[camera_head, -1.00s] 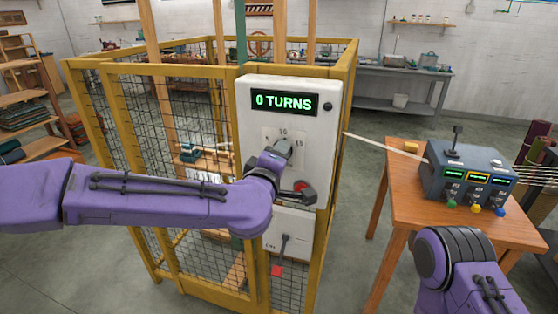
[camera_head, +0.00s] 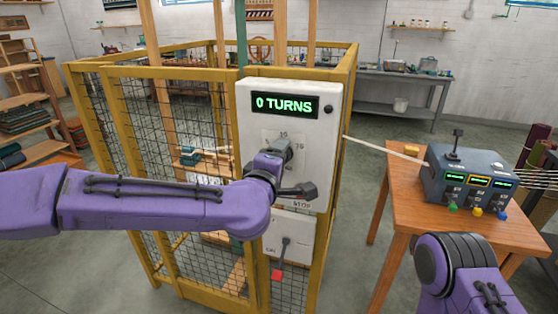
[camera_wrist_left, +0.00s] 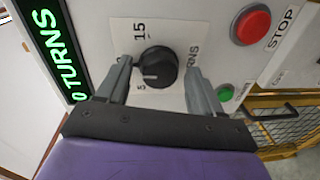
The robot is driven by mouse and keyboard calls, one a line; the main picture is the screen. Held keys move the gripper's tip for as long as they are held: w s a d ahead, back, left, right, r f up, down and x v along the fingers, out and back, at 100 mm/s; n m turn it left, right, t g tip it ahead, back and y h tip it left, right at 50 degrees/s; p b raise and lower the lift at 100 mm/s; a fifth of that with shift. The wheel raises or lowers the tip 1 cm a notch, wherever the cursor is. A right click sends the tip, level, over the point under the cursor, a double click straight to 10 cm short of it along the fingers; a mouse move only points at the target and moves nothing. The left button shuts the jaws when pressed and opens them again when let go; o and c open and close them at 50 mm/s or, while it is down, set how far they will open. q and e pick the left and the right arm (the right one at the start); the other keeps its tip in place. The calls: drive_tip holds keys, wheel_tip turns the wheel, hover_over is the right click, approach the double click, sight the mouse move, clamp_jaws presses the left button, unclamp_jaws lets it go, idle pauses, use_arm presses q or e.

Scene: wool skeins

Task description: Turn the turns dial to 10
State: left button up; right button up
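The turns dial (camera_wrist_left: 158,67) is a round black knob with a white pointer mark, on a white plate marked 5 and 15. The mark points toward the 5 side. My left gripper (camera_wrist_left: 157,70) is open, with one grey finger on each side of the dial; I cannot tell whether either touches it. In the head view my left gripper (camera_head: 273,158) is at the white panel (camera_head: 248,120) and hides the dial. The green display (camera_head: 284,105) reads 0 TURNS. My right arm shows at the lower right, its gripper out of view.
A red STOP button (camera_wrist_left: 251,24) and a green button (camera_wrist_left: 225,93) sit beside the dial plate. A lever (camera_head: 284,250) is lower on the panel. A yellow mesh cage (camera_head: 105,120) surrounds the panel. A wooden table (camera_head: 405,200) with a control box (camera_head: 467,178) stands right.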

use_arm(q)
drive_tip(key=f+b+v, duration=0.1)
drive_tip(key=b+v, duration=0.1)
drive_tip(key=v, duration=0.8)
drive_tip(key=shift+s+r, duration=0.25)
drive_tip(key=shift+r, duration=0.3)
drive_tip(key=shift+a, duration=0.1)
